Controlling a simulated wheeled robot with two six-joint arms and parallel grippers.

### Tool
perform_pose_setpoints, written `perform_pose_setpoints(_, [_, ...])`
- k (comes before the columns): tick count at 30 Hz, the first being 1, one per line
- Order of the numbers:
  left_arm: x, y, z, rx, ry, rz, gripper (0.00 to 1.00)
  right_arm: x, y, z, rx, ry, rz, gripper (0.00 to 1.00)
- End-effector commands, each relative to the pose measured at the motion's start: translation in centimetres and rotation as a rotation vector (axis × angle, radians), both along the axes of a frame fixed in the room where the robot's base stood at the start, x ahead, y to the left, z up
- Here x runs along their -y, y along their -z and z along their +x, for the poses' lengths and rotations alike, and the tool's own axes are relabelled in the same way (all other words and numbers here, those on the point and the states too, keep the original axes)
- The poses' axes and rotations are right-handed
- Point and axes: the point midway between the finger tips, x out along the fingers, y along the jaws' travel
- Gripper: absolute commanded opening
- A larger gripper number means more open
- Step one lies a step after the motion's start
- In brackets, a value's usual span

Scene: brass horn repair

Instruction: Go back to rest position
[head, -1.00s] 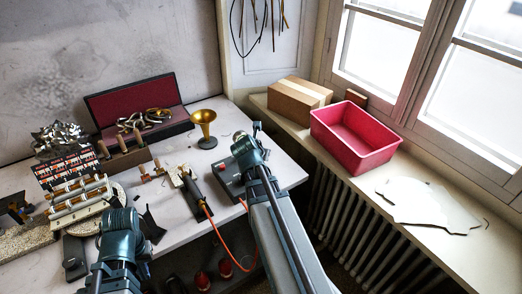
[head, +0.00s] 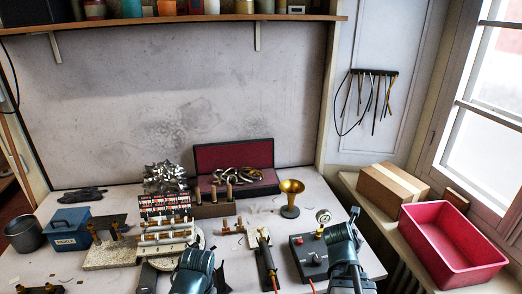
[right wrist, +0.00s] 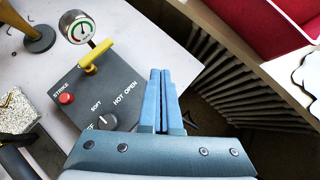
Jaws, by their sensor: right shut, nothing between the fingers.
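My right gripper shows in the right wrist view (right wrist: 162,100) with its two blue fingers pressed together and nothing between them. It hangs over the right edge of the bench, beside a grey control box (right wrist: 100,95) and apart from it. In the head view my right arm (head: 342,245) comes up from the bottom, just right of the same control box (head: 310,258). My left arm (head: 193,268) rises from the bottom in front of the white-roller rack (head: 165,237). Its fingers are mostly hidden behind the wrist, so their opening cannot be told.
A brass horn bell (head: 291,190) stands on the bench behind the control box. An open red-lined case (head: 233,155) lies at the back. A pink bin (head: 452,245) and a cardboard box (head: 392,187) stand on the sill at right. A blue box (head: 68,230) stands at left.

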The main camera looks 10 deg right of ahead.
Motion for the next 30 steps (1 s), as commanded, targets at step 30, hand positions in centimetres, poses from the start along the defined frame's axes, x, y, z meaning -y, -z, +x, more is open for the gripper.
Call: perform_pose_setpoints(30, [0.0, 0.0, 0.0, 0.0, 0.0, 0.0, 0.0, -35.2, 6.3, -8.4, 0.313, 1.608, 0.792, 0.0])
